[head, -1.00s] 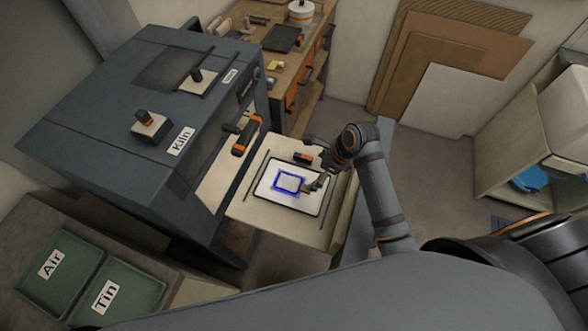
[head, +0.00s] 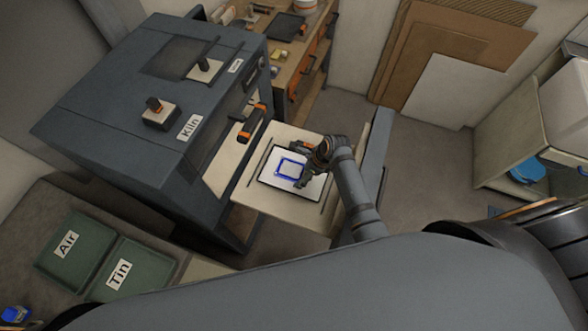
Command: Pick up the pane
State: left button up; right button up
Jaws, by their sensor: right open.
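The pane (head: 290,169) is a small pale sheet with a blue painted square outline. It lies on a white, dark-edged board (head: 280,185) on the kiln's pulled-out shelf (head: 262,197). My right gripper (head: 299,166) is open over the pane's right side, with its fingers close to the pane's edge. I cannot tell whether the fingers touch it. The gripper hides part of the board's right side. My left gripper is not in view.
The dark kiln (head: 110,110) stands left of the shelf, its handle (head: 252,123) near the shelf's back. Green trays labelled Air (head: 75,222) and Tin (head: 148,258) sit at lower left. A workbench (head: 305,48) is behind. The floor at right is clear.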

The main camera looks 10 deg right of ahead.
aim_at(303, 173)
jog(key=c, duration=0.4)
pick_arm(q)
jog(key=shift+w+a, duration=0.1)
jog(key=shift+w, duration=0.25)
pick_arm(e)
jog(key=c, duration=0.7)
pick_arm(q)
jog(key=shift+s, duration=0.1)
pick_arm(e)
notch_tip(303, 173, up, 13)
jog(key=shift+r, duration=0.1)
